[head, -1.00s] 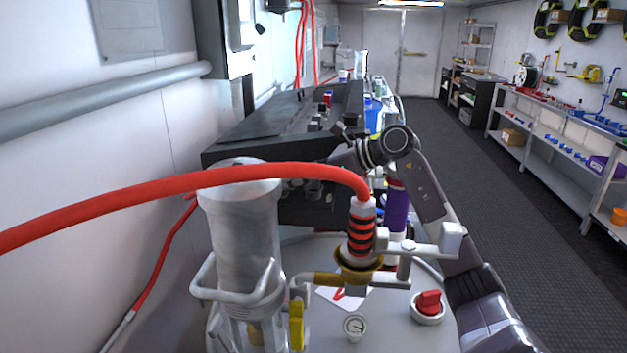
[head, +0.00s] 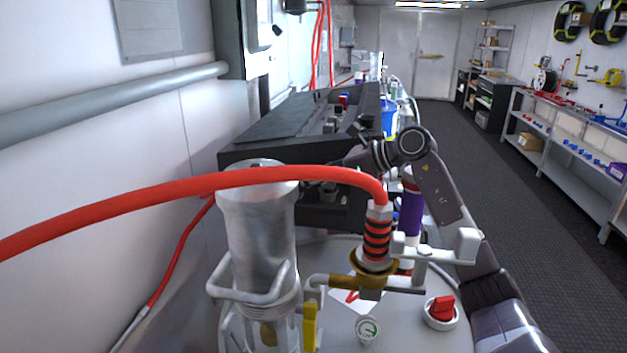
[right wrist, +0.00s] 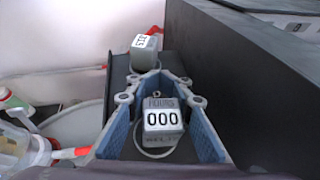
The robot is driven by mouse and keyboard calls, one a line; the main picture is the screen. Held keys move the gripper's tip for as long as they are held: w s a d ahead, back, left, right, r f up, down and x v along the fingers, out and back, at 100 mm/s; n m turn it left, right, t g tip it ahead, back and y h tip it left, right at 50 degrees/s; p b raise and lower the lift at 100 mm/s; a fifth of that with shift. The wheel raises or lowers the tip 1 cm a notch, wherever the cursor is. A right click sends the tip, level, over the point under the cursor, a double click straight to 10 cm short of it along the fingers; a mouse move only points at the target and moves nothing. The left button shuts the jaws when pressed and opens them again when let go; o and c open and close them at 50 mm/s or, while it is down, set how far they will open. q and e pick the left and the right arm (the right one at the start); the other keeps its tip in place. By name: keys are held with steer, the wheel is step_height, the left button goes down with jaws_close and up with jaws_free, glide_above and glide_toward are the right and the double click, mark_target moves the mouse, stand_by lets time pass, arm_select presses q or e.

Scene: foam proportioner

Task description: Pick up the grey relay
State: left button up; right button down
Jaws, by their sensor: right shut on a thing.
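In the right wrist view a grey box (right wrist: 163,117) with a white face reading 000 sits between the two blue pads of my right gripper (right wrist: 159,80). The gripper is shut on it. A thin loop of cable curves around it. A second, similar grey box (right wrist: 147,58) with a white label stands just past the fingertips on a dark ledge. I cannot tell from the labels which box is the relay. In the head view my right arm reaches over to the black console (head: 330,213), and its fingers are mostly hidden. My left gripper is not in view.
A clear cylinder (head: 260,230), a red hose (head: 150,208) and a brass fitting (head: 374,272) stand in front of the console. A red knob (head: 442,308) is on the tank top. The aisle floor (head: 500,190) is free.

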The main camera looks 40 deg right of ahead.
step_height(320, 180, up, 25)
steer(key=p, duration=1.5)
steer(key=shift+f+p, duration=0.2)
steer(key=shift+p, duration=0.1)
steer(key=shift+d, duration=0.1)
